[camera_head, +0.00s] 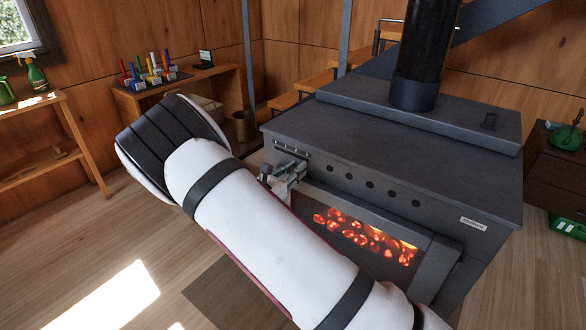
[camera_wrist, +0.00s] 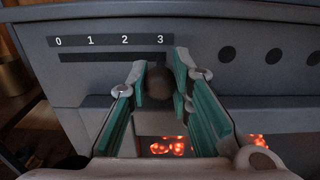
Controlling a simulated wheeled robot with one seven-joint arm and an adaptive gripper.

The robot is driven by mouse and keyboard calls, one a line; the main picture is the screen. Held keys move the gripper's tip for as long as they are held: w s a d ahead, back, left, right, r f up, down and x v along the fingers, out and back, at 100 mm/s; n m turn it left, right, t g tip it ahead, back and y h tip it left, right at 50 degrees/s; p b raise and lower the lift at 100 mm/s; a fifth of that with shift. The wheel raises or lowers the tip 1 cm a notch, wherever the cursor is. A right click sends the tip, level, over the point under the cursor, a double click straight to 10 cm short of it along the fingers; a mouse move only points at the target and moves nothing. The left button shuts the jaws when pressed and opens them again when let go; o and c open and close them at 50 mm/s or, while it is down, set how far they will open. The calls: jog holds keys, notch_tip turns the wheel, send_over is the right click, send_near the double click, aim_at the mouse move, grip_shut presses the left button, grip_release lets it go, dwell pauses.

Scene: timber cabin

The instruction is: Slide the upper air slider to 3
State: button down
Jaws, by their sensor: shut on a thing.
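The upper air slider's dark round knob (camera_wrist: 182,84) sits between the fingers of my gripper (camera_wrist: 158,72) in the wrist view. My gripper is shut on the knob. The scale strip (camera_wrist: 110,41) above the slot reads 0, 1, 2, 3 from left to right. The knob is at the right end of the dark slot (camera_wrist: 100,58), at or just by the 3; the fingers partly hide its exact place. In the head view my gripper (camera_head: 286,174) is at the upper left of the grey stove's front (camera_head: 400,180), and it hides the knob there.
Round vent holes (camera_head: 370,184) run to the right of the slider. Below is the stove window with glowing coals (camera_head: 362,237). A black flue pipe (camera_head: 425,60) rises from the stove top. A wooden table (camera_head: 180,95) with coloured items stands at the back left.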

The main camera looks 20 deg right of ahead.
jog(key=c, duration=1.4)
grip_release()
jog(key=shift+s+d+f, duration=0.1)
jog(key=shift+s+d, duration=0.05)
jog(key=shift+s, duration=0.15)
jog(key=v, duration=1.2)
